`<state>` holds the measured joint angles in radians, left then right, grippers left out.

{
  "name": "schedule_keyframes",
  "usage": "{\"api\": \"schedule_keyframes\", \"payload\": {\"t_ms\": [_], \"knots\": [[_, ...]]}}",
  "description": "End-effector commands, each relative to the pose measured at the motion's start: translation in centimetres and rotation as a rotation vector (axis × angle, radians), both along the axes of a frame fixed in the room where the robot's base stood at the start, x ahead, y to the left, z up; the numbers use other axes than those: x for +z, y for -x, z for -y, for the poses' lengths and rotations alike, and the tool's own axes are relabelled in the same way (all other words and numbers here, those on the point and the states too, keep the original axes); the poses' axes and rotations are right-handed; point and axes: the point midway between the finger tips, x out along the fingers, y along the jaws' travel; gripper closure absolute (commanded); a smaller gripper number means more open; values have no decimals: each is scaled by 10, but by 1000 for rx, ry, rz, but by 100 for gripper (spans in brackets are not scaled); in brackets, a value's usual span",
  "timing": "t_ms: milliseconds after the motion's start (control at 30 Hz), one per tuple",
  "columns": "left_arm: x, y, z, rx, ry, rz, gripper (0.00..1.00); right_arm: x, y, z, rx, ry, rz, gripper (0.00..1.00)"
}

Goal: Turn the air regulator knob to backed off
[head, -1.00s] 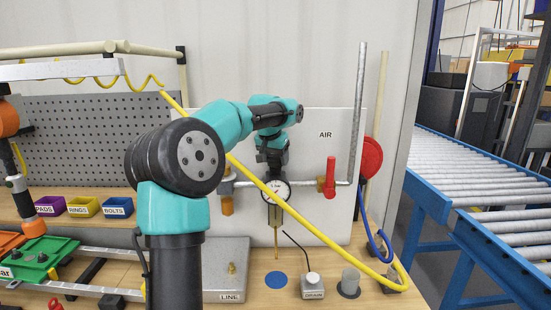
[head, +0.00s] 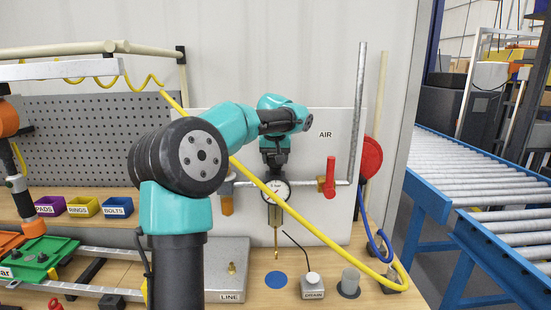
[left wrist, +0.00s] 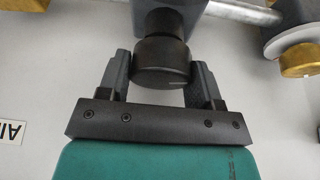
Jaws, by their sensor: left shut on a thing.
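The air regulator knob (left wrist: 162,62) is a black round cap in the left wrist view, with a small light mark on its rim. My left gripper (left wrist: 160,72) is shut on it, one finger on each side. In the head view my left gripper (head: 274,160) reaches down onto the top of the regulator, just above the round white gauge (head: 276,190). The knob itself is hidden there by the gripper. The gauge's needle is too small to read. My right gripper is not in view.
A yellow hose (head: 320,228) crosses in front of the panel. A drain button box (head: 313,288) sits on the bench below.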

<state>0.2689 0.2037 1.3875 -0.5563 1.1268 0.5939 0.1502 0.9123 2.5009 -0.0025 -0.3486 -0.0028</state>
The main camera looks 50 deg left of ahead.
Motion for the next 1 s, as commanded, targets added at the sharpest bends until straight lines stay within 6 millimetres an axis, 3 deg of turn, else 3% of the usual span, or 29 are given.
{"api": "schedule_keyframes", "payload": {"t_ms": [500,1000], "knots": [[1,0,0,452,-2,1,65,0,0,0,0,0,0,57],[1,0,0,607,-1,0,65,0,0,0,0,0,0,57]]}}
